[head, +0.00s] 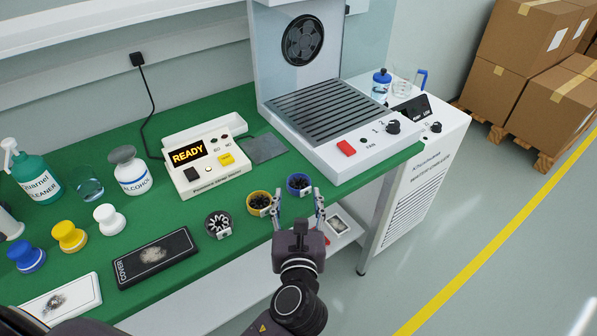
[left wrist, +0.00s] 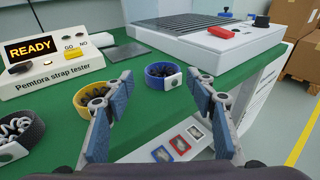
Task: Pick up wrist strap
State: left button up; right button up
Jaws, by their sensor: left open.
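Three coiled wrist straps lie near the front edge of the green bench: a black one (head: 220,224), a yellow one (head: 262,203) and a blue one (head: 299,184). In the left wrist view the blue strap (left wrist: 163,77) shows ahead between my fingers, the yellow strap (left wrist: 82,98) is partly behind the left finger, and the black strap (left wrist: 20,135) is at far left. My left gripper (head: 298,207) is open and empty at the bench edge, just in front of the blue strap and apart from it. My right gripper is not in view.
A strap tester (head: 208,155) reading READY stands behind the straps. A white grated unit (head: 335,125) stands behind right. Framed cards (left wrist: 180,144) sit below the edge. Open floor lies right.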

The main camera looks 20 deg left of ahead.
aim_at(299, 187)
pick_arm(q)
jog(key=shift+w+a, duration=0.1)
jog(key=shift+w, duration=0.35)
jog(key=shift+x, duration=1.05)
jog(key=x, duration=0.3)
jog(key=shift+w+f, duration=0.35)
jog(key=shift+f, duration=0.1)
jog(key=shift+w, duration=0.1)
jog(key=c, duration=0.9)
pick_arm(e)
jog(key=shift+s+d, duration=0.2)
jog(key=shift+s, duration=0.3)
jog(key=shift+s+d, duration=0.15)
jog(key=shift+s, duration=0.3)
